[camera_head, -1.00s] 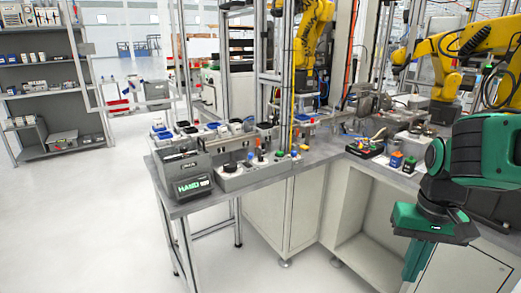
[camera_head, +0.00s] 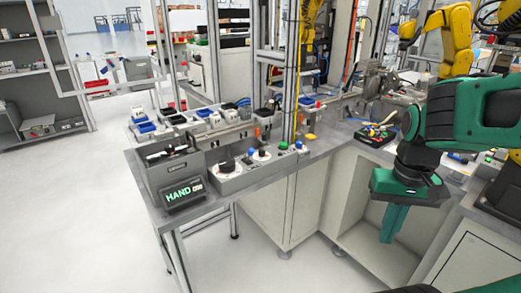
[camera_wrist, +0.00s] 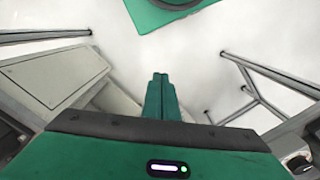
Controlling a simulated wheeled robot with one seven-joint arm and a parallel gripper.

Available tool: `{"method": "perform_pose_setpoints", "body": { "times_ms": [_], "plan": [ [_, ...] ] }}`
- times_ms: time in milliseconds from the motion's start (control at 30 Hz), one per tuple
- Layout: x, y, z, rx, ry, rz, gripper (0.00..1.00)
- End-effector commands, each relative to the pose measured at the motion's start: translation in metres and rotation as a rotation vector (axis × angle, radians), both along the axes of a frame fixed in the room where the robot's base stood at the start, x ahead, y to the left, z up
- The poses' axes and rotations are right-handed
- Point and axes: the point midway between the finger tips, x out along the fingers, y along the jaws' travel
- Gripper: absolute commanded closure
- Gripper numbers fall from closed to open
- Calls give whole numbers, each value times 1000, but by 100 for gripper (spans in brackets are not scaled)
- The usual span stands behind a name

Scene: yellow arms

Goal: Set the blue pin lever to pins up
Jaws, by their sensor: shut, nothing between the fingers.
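In the head view, a grey control panel (camera_head: 232,182) stands on the near-left part of the bench. It carries small blue-topped controls, one (camera_head: 251,151) near its middle and another (camera_head: 298,145) near its right end. I cannot tell which is the pin lever or how it is set. My gripper (camera_head: 392,232) hangs to the right of the panel, well apart from it, in front of the bench's open cabinet. In the wrist view my gripper's fingers (camera_wrist: 160,82) are together and empty, over pale floor. No blue lever shows there.
A grey box with a green HAND display (camera_head: 184,192) sits at the bench's left corner. Several blue and black bins (camera_head: 144,127) stand behind. A black tray (camera_head: 375,136) lies on the right bench. Open floor lies in front.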

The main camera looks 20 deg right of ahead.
Motion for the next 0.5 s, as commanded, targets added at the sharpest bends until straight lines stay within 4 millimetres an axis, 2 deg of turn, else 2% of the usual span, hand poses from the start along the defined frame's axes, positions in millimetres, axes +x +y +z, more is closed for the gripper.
{"method": "perform_pose_setpoints", "body": {
  "times_ms": [133, 233, 367, 500],
  "plan": [
    [-7, 0, 6, -1, -22, -18, 100],
    [9, 1, 9, -1, -48, -81, 100],
    [52, 2, 16, 15, -113, -236, 100],
    [109, 9, 27, 72, -197, -453, 100]
  ]
}}
